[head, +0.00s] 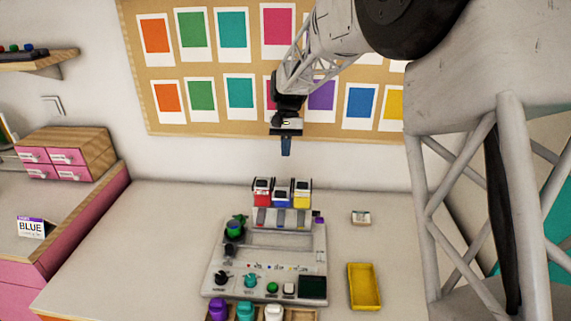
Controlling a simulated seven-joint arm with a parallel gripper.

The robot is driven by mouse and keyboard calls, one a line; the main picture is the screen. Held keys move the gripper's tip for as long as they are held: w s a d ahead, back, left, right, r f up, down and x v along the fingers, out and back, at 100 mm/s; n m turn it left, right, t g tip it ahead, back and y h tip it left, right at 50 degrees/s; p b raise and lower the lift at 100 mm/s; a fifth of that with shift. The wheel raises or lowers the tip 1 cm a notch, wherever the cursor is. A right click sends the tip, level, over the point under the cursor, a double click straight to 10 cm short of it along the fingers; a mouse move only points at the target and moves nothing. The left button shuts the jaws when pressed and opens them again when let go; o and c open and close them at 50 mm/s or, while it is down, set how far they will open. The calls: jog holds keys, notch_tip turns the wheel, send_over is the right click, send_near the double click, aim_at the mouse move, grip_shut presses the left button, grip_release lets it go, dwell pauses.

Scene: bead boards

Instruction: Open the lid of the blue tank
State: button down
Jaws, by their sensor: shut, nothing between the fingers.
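The blue tank (280,196) stands in the middle of a row of three tanks at the back of the grey machine (263,270). A red tank (262,192) is on its left and a yellow tank (302,194) on its right. The blue tank's top sits slightly lower than its neighbours and looks white with a dark part; whether its lid is closed is too small to tell. My gripper (286,152) points down above and behind the tanks, in front of the wall. It is shut and empty, apart from the tanks.
A yellow tray (364,287) and a small white box (361,218) lie right of the machine. Purple, teal and white items (245,311) stand at its front. A pink drawer unit and BLUE card (31,227) are at left. The table left of the machine is clear.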

jog(key=shift+v, duration=1.3)
jog(key=shift+s, duration=0.1)
